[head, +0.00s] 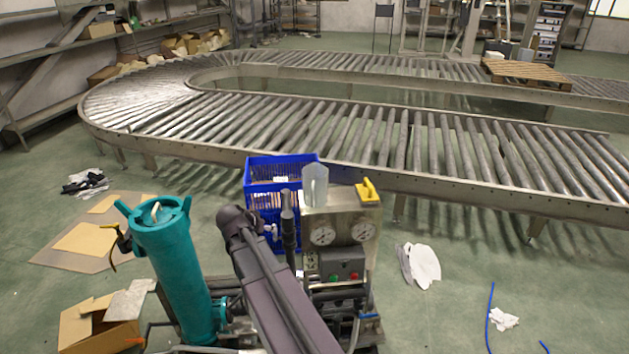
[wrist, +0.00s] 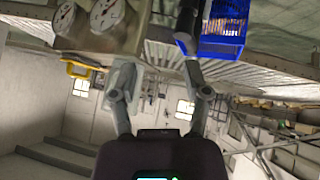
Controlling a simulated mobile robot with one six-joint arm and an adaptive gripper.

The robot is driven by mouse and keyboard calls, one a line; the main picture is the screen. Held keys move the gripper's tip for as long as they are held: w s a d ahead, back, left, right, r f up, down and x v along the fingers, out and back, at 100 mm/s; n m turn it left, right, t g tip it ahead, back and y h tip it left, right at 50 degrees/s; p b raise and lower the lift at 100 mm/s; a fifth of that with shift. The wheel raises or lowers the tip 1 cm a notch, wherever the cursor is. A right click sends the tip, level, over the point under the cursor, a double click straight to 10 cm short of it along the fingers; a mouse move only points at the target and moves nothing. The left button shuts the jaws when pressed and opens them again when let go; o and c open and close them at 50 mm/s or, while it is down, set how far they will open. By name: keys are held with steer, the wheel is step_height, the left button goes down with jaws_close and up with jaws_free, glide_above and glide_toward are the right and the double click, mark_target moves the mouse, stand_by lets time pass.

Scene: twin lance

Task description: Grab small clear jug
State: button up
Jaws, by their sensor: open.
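The small clear jug (head: 315,185) stands upright on top of a metal box with gauges (head: 341,232), left of a yellow handle. In the wrist view the scene is upside down, and the jug (wrist: 115,75) shows as a pale translucent shape by the left finger, partly covered by it. My gripper (wrist: 157,70) is open, with its fingers spread and nothing visible between them. I cannot tell whether the left finger touches the jug or only overlaps it in the picture. The fingertips are not clear in the head view.
A blue crate (head: 282,164) stands behind and left of the gauge box. A teal cylinder (head: 175,265) stands at the left. The yellow handle (head: 368,190) is right of the jug. A roller conveyor (head: 380,135) runs behind. The floor at right has white scraps (head: 420,264).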

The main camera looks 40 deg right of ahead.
steer(key=w+d+r+m+t+h+p, duration=0.2)
steer(key=w+d+r+m+h+p, duration=0.2)
steer(key=d+r, duration=0.8)
steer(key=shift+w+d+r+h, duration=0.15)
steer(key=shift+w+d+h, duration=0.4)
steer(key=shift+w, duration=0.45)
steer(key=b, duration=0.3)
glide_toward(309, 170)
steer(key=w+d, duration=0.1)
steer(key=d, duration=0.1)
steer(key=shift+w+d+f, duration=0.15)
steer(key=shift+d+f, duration=0.2)
steer(key=shift+d, duration=0.25)
steer(key=shift+f, duration=0.1)
steer(key=shift+b+x, duration=1.25)
steer(key=shift+x, duration=1.4)
steer(key=shift+f, duration=0.1)
